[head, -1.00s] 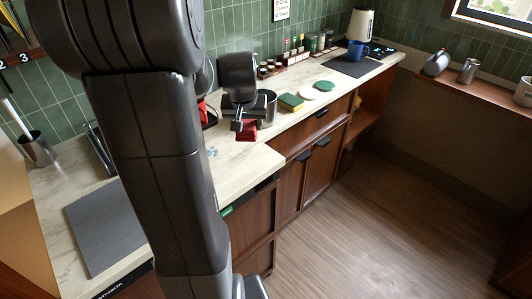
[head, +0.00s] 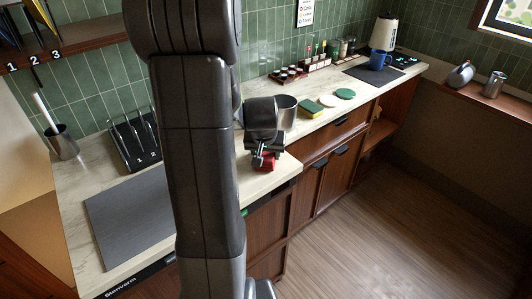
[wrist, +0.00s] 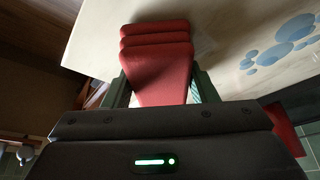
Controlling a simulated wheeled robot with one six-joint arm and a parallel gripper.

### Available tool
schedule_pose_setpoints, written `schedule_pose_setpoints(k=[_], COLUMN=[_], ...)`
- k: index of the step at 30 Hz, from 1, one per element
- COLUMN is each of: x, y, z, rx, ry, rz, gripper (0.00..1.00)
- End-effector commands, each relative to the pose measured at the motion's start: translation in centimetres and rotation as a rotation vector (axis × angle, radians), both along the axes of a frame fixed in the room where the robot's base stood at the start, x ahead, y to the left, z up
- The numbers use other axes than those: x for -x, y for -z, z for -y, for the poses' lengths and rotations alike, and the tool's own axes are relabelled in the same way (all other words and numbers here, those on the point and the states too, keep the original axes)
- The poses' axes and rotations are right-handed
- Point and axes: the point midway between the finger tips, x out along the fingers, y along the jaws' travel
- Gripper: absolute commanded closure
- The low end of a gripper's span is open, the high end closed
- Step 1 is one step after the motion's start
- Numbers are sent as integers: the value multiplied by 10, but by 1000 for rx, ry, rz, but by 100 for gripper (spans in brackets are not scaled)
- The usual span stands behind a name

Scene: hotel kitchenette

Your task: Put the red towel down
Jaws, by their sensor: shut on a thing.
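The red towel (wrist: 158,62) is a folded bundle with several rounded layers, pinched between the two fingers of my gripper (wrist: 163,88) in the wrist view. In the head view, the red towel (head: 267,162) shows as a small red patch under my gripper (head: 262,158), near the counter's front edge. My gripper is shut on it. The pale counter (wrist: 235,45) lies beyond the towel in the wrist view; I cannot tell whether the towel touches it. My arm hides the counter behind it in the head view.
Blue blotches (wrist: 280,45) mark the counter. A numbered slotted rack (head: 135,140) and a bare grey mat (head: 128,222) are left. Another red piece (wrist: 284,126) shows at the wrist view's right.

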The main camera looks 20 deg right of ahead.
Motion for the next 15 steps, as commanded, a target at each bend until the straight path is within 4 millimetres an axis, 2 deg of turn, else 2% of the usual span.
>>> schedule_pose_setpoints(k=[1, 2, 5, 15], x=[0, 0, 0, 0], y=[3, 3, 2, 0], z=[0, 0, 0, 0], rx=[0, 0, 0, 0], ry=[0, 0, 0, 0], rz=[0, 0, 0, 0], gripper=[66, 46, 26, 26])
